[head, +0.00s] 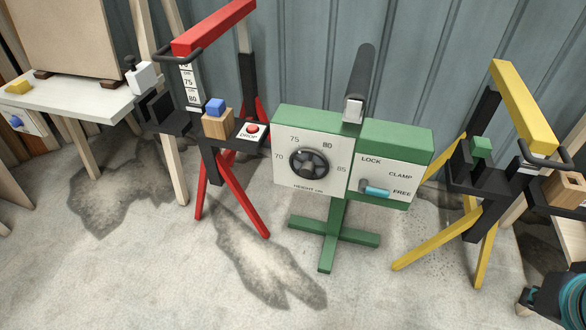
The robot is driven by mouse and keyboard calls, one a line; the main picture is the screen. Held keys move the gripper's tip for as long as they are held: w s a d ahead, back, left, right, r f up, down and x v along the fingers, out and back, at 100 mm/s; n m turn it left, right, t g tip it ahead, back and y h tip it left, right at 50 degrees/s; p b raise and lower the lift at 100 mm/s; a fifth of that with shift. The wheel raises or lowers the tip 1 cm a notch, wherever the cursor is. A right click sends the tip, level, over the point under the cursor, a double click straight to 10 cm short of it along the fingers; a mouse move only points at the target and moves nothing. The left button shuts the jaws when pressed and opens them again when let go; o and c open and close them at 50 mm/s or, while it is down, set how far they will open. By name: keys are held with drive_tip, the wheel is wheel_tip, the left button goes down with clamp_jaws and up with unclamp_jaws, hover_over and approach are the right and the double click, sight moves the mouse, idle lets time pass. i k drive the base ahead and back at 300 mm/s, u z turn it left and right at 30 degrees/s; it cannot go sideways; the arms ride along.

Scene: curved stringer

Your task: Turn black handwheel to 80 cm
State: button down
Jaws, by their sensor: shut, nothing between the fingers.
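The black handwheel (309,163) sits on the white left face of a green-framed control box (312,117). Around it are the marks 70, 75, 80 and 85, with "HEIGHT cm" below. A small pale mark on the wheel's upper left seems to lie toward 75; it is too small to be sure. On the right face, marked LOCK, CLAMP and FREE, a blue lever (375,191) lies low, pointing right toward FREE. A red trestle (214,27) at left carries a height scale (189,84) showing 75 and 80.
A red DROP button (252,129) is close left of the box. A yellow trestle (524,105) stands at right, a white table (75,95) at left. A dark, pale-ended bar (363,75) rises behind the box. Open concrete floor (330,300) lies in front.

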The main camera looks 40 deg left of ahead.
sight(309, 164)
drive_tip(key=u, duration=1.9)
drive_tip(key=k, duration=1.05)
drive_tip(key=z, duration=1.15)
drive_tip(key=i, duration=0.5)
drive_tip(key=u, duration=0.05)
